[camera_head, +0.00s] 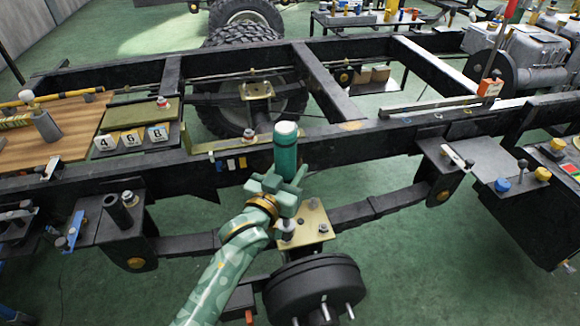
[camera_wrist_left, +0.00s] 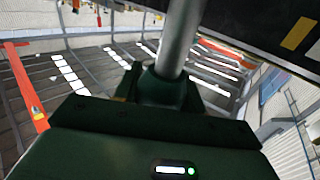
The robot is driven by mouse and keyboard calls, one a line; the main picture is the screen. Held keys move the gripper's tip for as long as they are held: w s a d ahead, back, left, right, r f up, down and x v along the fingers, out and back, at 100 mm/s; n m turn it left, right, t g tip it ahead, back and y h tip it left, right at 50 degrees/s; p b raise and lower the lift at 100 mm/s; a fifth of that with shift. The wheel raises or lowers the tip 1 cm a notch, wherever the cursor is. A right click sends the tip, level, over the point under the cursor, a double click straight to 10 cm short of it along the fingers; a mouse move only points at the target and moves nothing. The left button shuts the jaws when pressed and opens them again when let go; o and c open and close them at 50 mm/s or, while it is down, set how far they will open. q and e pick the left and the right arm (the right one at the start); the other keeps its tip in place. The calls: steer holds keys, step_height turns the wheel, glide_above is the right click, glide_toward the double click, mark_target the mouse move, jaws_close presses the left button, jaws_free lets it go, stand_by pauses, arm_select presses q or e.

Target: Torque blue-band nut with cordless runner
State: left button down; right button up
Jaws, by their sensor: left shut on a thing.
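My left gripper (camera_head: 280,188) is shut around the cordless runner (camera_head: 286,150), a teal cylinder with a pale cap that stands upright above the jaws. Below the jaws, a small grey end or nut shows over the brass plate (camera_head: 313,222) on the spring; I cannot tell whether they touch. In the left wrist view a dark green body with a lit display (camera_wrist_left: 175,169) and a grey shaft (camera_wrist_left: 180,40) fills the middle. I cannot pick out a blue-band nut; the gripper hides part of the plate. My right gripper is not in view.
The black chassis rail (camera_head: 370,138) runs just behind the runner, with small coloured tags (camera_head: 232,164) on it. A brake drum (camera_head: 315,285) with studs lies in front. Numbered blocks (camera_head: 132,137) and a wooden board (camera_head: 60,140) are at the left. Green floor shows at the lower left and right.

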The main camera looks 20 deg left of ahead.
arm_select(q)
steer(key=shift+r+p, duration=0.2)
steer(key=shift+p, duration=0.15)
stand_by(0.6)
steer(key=shift+f+p, duration=0.1)
steer(key=shift+p, duration=0.25)
stand_by(0.5)
steer(key=shift+s+f+b, duration=0.1)
steer(key=shift+f+b, duration=0.45)
steer(key=shift+f, duration=1.35)
stand_by(2.2)
steer(key=shift+f+p, duration=0.25)
steer(key=shift+p, duration=0.05)
stand_by(0.8)
steer(key=shift+p, duration=0.3)
stand_by(0.5)
steer(key=shift+r, duration=0.1)
